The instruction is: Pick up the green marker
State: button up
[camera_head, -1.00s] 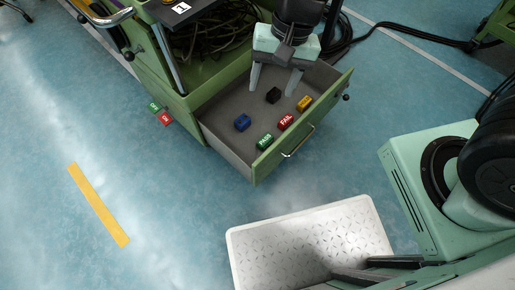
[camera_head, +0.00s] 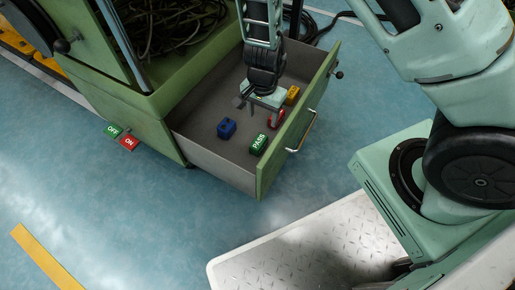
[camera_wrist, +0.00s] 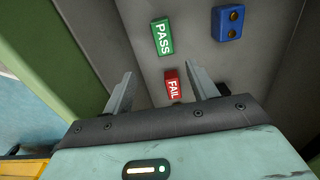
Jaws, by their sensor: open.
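The green marker, a small block labelled PASS (camera_head: 258,144), lies on the floor of the open drawer near its front panel. It also shows in the wrist view (camera_wrist: 162,37), beyond the fingertips. My gripper (camera_head: 258,104) is open and empty, pointing down over the drawer. In the head view it is above and behind the green marker, apart from it. In the wrist view, the red FAIL block (camera_wrist: 172,87) appears between the open fingers. My gripper partly covers the red block (camera_head: 276,118) in the head view.
A blue block (camera_head: 226,129) sits left of the green marker, and a yellow block (camera_head: 292,94) at the right. The drawer walls and front panel (camera_head: 292,142) surround them. Green and red OFF/ON labels (camera_head: 121,136) are outside, left of the drawer.

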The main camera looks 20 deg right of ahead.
jog(key=b, duration=0.6)
send_near(259, 141)
jog(key=f, duration=0.3)
jog(key=d+f, duration=0.1)
jog(key=f, duration=0.1)
jog(key=shift+s+f, duration=0.1)
jog(key=shift+f, duration=0.1)
jog(key=f+b, duration=0.2)
jog(key=a+f+b, duration=0.1)
jog(key=f+b, duration=0.1)
jog(key=f, duration=0.1)
jog(key=shift+f, duration=0.15)
jog(key=c, duration=1.1)
